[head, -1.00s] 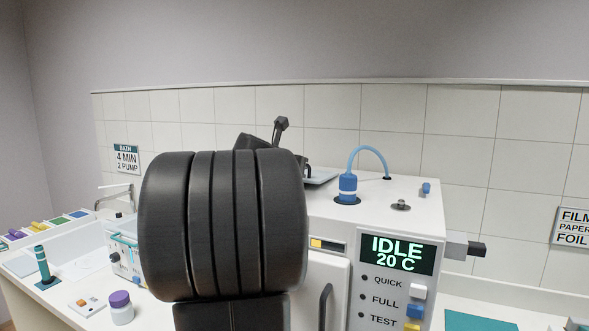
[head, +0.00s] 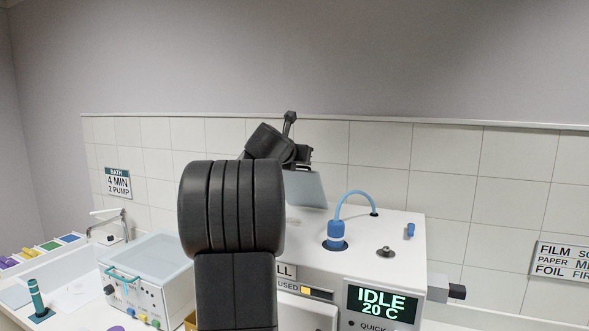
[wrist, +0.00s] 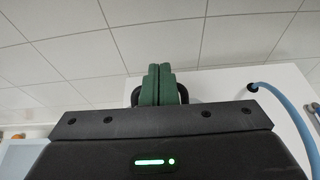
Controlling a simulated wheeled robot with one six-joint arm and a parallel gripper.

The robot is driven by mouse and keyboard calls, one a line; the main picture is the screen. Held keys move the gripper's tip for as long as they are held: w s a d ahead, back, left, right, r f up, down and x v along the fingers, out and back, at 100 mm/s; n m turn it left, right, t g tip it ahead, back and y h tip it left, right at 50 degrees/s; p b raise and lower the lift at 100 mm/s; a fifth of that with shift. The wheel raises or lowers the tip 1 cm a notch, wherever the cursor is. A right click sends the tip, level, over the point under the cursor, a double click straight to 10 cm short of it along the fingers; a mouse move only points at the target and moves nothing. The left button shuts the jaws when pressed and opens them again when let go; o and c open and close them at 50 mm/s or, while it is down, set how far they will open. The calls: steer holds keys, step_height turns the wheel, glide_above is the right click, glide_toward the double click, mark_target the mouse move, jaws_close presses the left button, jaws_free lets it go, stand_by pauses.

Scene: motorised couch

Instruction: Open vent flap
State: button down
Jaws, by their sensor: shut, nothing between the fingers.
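The white machine (head: 400,250) stands on the counter with a display reading IDLE 20 C. A pale grey plate (head: 306,188), which looks like the vent flap, stands tilted up over the machine's top, partly behind my arm. Its hinge side is hidden. My gripper (head: 305,157) is at the plate's upper edge; I cannot tell whether it touches. In the wrist view my green fingers (wrist: 158,84) are together and empty. Dark curved pieces show on both sides behind them; I cannot tell what they belong to.
A blue hose (head: 352,196) arches from a blue fitting (head: 336,236) on the machine's top, right of the plate. A dark knob (head: 386,252) and a small blue part (head: 410,230) are farther right. A clear-lidded bath (head: 148,270) stands at left. The tiled wall is close behind.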

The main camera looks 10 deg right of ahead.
steer(key=w+d, duration=0.1)
steer(key=w+d+r, duration=0.1)
steer(key=w, duration=0.1)
steer(key=shift+w+d+r, duration=0.1)
steer(key=shift+w+d, duration=0.1)
steer(key=shift+w, duration=0.1)
stand_by(1.3)
